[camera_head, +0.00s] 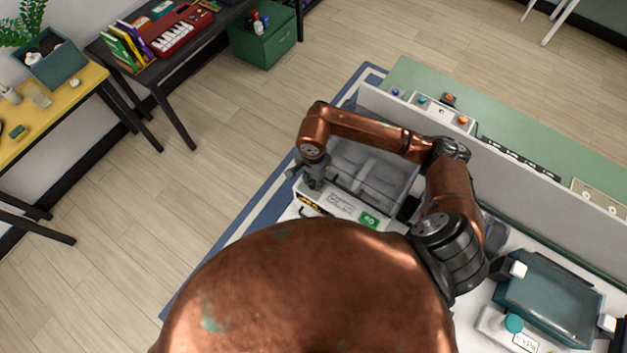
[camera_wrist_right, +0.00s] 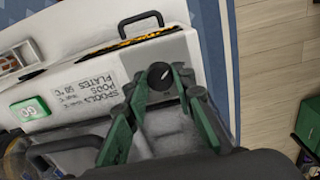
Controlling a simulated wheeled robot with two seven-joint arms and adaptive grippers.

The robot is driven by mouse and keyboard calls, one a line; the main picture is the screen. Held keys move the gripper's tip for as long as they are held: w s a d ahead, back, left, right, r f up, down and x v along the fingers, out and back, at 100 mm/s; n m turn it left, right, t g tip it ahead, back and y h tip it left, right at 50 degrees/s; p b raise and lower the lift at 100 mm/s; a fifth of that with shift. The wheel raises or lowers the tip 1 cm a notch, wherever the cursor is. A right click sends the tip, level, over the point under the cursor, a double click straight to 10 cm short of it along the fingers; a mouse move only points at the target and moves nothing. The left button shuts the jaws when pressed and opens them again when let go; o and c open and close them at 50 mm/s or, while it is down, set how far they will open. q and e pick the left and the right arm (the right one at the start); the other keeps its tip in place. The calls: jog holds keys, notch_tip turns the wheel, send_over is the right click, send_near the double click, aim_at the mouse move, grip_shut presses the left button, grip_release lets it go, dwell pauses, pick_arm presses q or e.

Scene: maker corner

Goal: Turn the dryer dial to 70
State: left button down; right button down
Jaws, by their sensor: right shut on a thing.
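The dryer is a pale box with a clear lid, seen in the head view (camera_head: 338,206) and close up in the wrist view (camera_wrist_right: 70,62). Its black round dial (camera_wrist_right: 160,75) sits at one end of the panel. My right gripper (camera_wrist_right: 159,84) has its green-grey fingers shut on the dial. In the head view my right gripper (camera_head: 312,182) is at the dryer's left corner and hides the dial. The dial's scale cannot be read. My left gripper is not in view.
A printed label (camera_wrist_right: 87,93) and a black handle (camera_wrist_right: 141,20) are on the dryer. A grey panel (camera_head: 480,150) stands behind it. A teal-lidded device (camera_head: 548,297) stands on the bench at right. Floor is open at left.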

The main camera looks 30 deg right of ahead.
jog(key=m+b, duration=0.2)
jog(key=m, duration=0.1)
jog(key=shift+f+b, duration=0.25)
jog(key=shift+b, duration=0.1)
jog(key=m+b, duration=0.2)
jog(key=m, duration=0.1)
jog(key=shift+m+b, duration=0.3)
jog(key=shift+b, duration=0.05)
jog(key=m+b, duration=0.2)
jog(key=m, duration=0.1)
jog(key=shift+m, duration=0.3)
jog(key=m+b, duration=0.1)
jog(key=m, duration=0.2)
jog(key=shift+r+m+b, duration=0.1)
jog(key=shift+m+b, duration=0.2)
jog(key=shift+b, duration=0.05)
jog(key=m+b, duration=0.1)
jog(key=m, duration=0.2)
jog(key=shift+m, duration=0.3)
jog(key=m+b, duration=0.1)
jog(key=m, duration=0.3)
jog(key=shift+r+m, duration=0.1)
jog(key=shift+m, duration=0.2)
jog(key=m, duration=0.3)
jog(key=shift+m, duration=2.2)
